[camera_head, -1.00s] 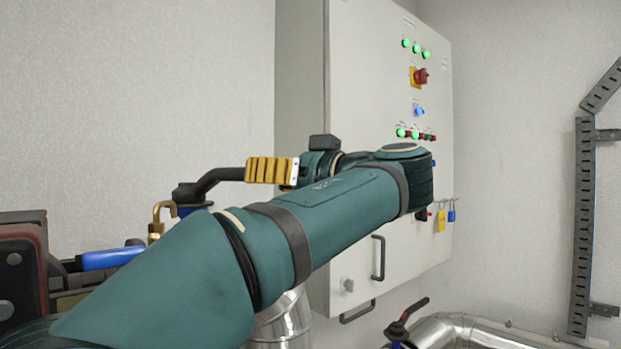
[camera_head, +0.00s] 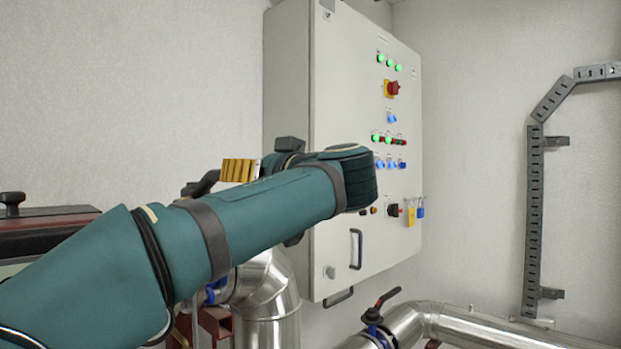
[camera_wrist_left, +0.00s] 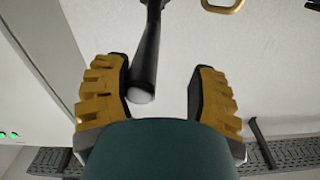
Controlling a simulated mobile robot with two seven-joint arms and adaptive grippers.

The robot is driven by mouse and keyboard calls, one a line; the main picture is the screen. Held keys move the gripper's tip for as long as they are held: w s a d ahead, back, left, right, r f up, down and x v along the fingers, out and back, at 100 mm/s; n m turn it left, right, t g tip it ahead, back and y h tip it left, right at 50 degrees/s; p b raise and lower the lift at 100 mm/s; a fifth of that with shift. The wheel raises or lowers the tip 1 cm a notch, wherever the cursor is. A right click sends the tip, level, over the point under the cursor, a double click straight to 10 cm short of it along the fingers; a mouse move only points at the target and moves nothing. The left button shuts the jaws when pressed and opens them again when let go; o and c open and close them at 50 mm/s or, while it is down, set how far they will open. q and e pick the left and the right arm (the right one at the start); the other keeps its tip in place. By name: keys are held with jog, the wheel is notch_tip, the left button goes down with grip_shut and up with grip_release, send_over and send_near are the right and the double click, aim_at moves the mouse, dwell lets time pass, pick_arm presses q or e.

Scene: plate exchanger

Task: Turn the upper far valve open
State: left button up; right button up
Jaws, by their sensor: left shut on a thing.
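The upper far valve has a black lever handle (camera_head: 203,184) at centre left in the head view, just left of the cabinet. My left gripper (camera_head: 240,170), with yellow ribbed fingers, is at the free end of this lever. In the left wrist view the black lever (camera_wrist_left: 147,60) enters from the top and its rounded end lies between the two fingers of my left gripper (camera_wrist_left: 165,95), close to the left one. The gripper is shut on the lever. My left forearm hides most of the valve body. My right gripper is not in view.
A grey control cabinet (camera_head: 290,90) with lights and switches stands right behind my left wrist. A lower valve lever (camera_head: 388,296) sits on a silver pipe (camera_head: 470,322) at the bottom. A perforated metal rail (camera_head: 533,220) runs up the right wall. Dark red equipment (camera_head: 50,222) is at left.

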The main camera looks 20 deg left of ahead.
pick_arm(q)
jog(key=b+v, duration=0.1)
jog(key=v, duration=1.1)
jog(key=shift+w+b, duration=0.25)
jog(key=shift+b, duration=0.05)
jog(key=shift+d+f, duration=0.15)
